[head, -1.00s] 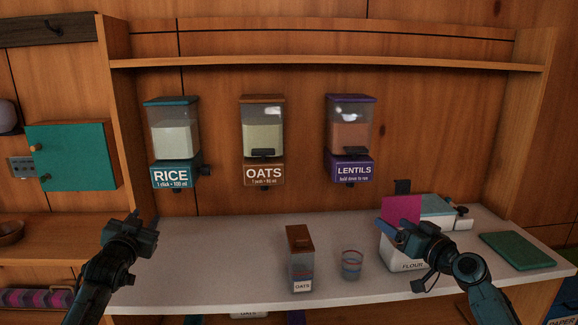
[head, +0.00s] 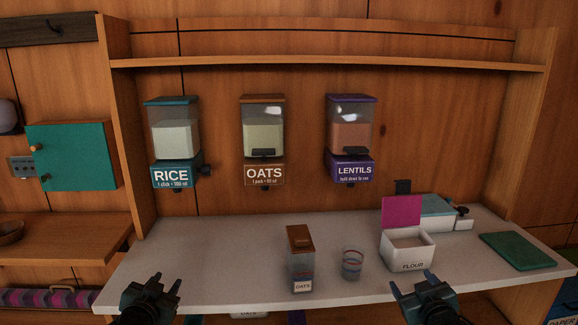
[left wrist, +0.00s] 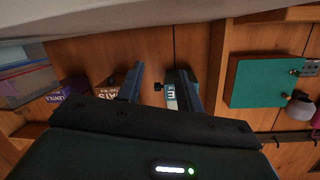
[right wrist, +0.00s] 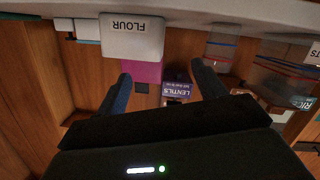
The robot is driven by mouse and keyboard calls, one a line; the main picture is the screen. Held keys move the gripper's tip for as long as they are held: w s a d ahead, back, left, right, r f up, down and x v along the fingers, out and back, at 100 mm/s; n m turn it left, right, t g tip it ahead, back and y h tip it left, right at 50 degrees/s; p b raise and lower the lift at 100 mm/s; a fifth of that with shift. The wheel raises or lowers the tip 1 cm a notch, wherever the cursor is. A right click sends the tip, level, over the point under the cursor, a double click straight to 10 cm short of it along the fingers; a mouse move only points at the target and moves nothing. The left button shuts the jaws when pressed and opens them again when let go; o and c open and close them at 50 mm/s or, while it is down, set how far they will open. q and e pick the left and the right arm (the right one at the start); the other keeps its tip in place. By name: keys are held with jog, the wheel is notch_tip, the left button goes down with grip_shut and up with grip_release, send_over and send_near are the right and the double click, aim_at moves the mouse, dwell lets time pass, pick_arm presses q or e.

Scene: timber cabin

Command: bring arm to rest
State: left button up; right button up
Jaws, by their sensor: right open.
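My left gripper (head: 154,286) is at the front left edge of the white counter in the head view. In the left wrist view its two fingers (left wrist: 160,88) stand apart with nothing between them, so it is open and empty. My right gripper (head: 422,284) is at the counter's front edge, in front of the flour box. In the right wrist view its fingers (right wrist: 162,85) are spread and hold nothing. Both arms are low in the head view, and neither gripper touches an object there.
The flour box (head: 408,250) stands with its pink lid up. A clear cup (head: 352,264) and an oats container (head: 301,262) stand left of it on the counter (head: 220,262). A green board (head: 517,251) lies at right. Rice, oats and lentils dispensers (head: 264,140) hang on the wall.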

pick_arm(q)
jog(key=s+d+f+g+h, duration=0.1)
jog(key=s+d+f, duration=0.4)
jog(key=s, duration=0.5)
jog(key=s+d+f+g+h, duration=0.1)
jog(key=s+d+f, duration=0.3)
jog(key=s, duration=0.7)
jog(key=s+d+f+g+h, duration=0.1)
jog(key=s+d+f+g, duration=0.2)
jog(key=s, duration=0.8)
notch_tip(320, 180, down, 3)
jog(key=d, duration=0.3)
jog(key=shift+r+n, duration=0.2)
jog(key=shift+n, duration=0.1)
pick_arm(e)
jog(key=s+a+f+g+y, duration=0.1)
jog(key=s+a+f, duration=0.4)
jog(key=s, duration=0.5)
jog(key=s+a+f+g+y, duration=0.1)
jog(key=s+a+f, duration=0.3)
jog(key=s, duration=0.7)
jog(key=s+a+f+g+y, duration=0.1)
jog(key=s+a+f+g, duration=0.2)
jog(key=s, duration=0.8)
notch_tip(320, 180, down, 3)
jog(key=a, duration=0.3)
jog(key=shift+r+m, duration=0.15)
jog(key=shift+m, duration=0.15)
